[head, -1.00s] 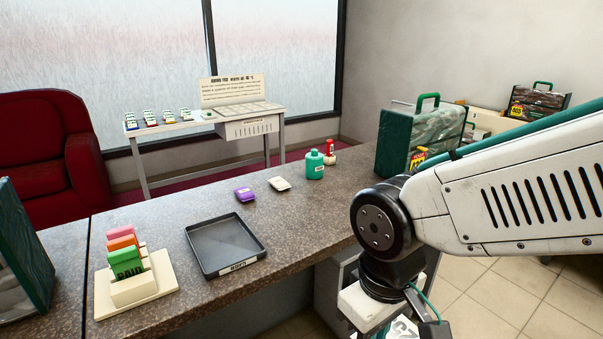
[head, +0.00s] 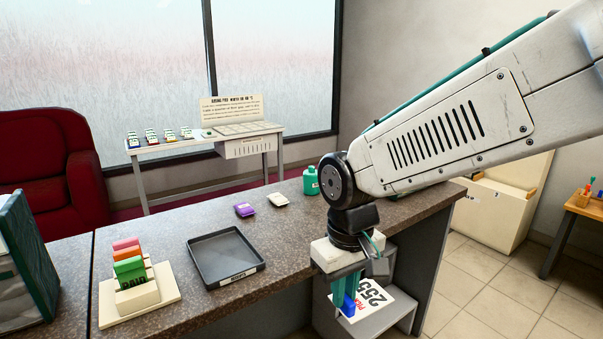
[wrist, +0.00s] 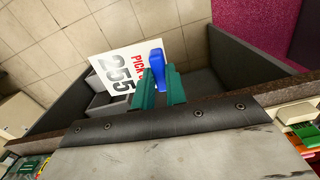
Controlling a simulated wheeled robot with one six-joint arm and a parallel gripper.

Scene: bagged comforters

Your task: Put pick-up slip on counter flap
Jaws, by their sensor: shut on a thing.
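My gripper (head: 347,288) has teal fingers and points down in front of the counter's front side. It is shut on the pick-up slip (head: 372,297), a white card with a black "255" and red print. A blue piece (head: 349,306) on the slip sits at the fingers. In the wrist view, the slip (wrist: 112,72) and blue piece (wrist: 157,68) show beyond the gripper (wrist: 160,84). The speckled counter (head: 190,215) has a seam at left. I cannot tell for sure which section is the flap.
A black tray (head: 196,268) and a cream holder (head: 160,303) with coloured tags stand on the counter. A bag (head: 25,255) stands at far left.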

